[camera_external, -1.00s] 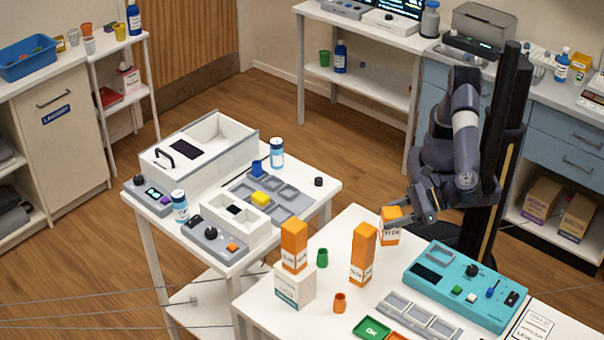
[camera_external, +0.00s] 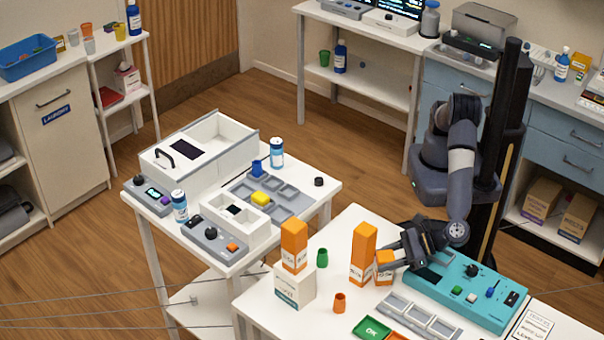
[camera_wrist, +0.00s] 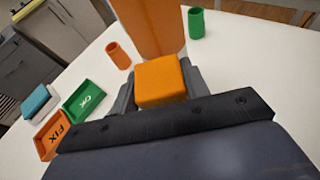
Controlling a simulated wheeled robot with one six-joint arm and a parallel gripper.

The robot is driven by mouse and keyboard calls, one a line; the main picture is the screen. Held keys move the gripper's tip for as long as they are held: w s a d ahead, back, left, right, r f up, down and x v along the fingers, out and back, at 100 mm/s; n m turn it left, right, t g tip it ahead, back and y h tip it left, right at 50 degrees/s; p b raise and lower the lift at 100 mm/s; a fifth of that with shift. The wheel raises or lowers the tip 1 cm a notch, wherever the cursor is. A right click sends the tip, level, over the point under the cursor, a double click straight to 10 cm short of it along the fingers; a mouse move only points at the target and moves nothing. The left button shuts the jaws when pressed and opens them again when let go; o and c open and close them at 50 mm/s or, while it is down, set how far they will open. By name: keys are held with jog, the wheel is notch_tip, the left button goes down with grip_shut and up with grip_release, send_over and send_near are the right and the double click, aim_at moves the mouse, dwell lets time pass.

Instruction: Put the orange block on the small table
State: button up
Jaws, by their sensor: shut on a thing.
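My gripper (camera_external: 386,258) is shut on an orange block (camera_external: 383,270) with a white label. It holds it low over the near white table (camera_external: 260,297), just right of a tall orange box (camera_external: 363,245). I cannot tell whether the block touches the table or the tall box. In the wrist view the orange block (camera_wrist: 160,82) sits between the two fingers, with the tall orange box (camera_wrist: 150,25) straight beyond it. A narrower white table (camera_external: 320,196) stands to the left, carrying trays and devices.
Another orange box (camera_external: 294,240) stands on a white carton (camera_external: 293,287). A green cup (camera_external: 322,258) and an orange cup (camera_external: 339,302) stand nearby. A teal device (camera_external: 450,295) lies right of my gripper. Grey trays (camera_external: 420,318) and a green OK tray (camera_external: 371,327) lie in front.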

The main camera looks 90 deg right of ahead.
jog(key=shift+r, duration=0.1)
jog(key=shift+f+b, duration=0.2)
jog(key=shift+b, duration=0.15)
jog(key=o, duration=1.1)
jog(key=shift+r, duration=0.15)
jog(key=shift+s+r+p, duration=0.1)
jog(key=shift+r+p, duration=0.05)
jog(key=shift+p, duration=0.3)
jog(key=b+v, duration=0.2)
jog(key=v, duration=0.9)
jog(key=shift+o, duration=0.3)
jog(key=shift+s+r, duration=0.15)
jog(key=shift+s, duration=0.25)
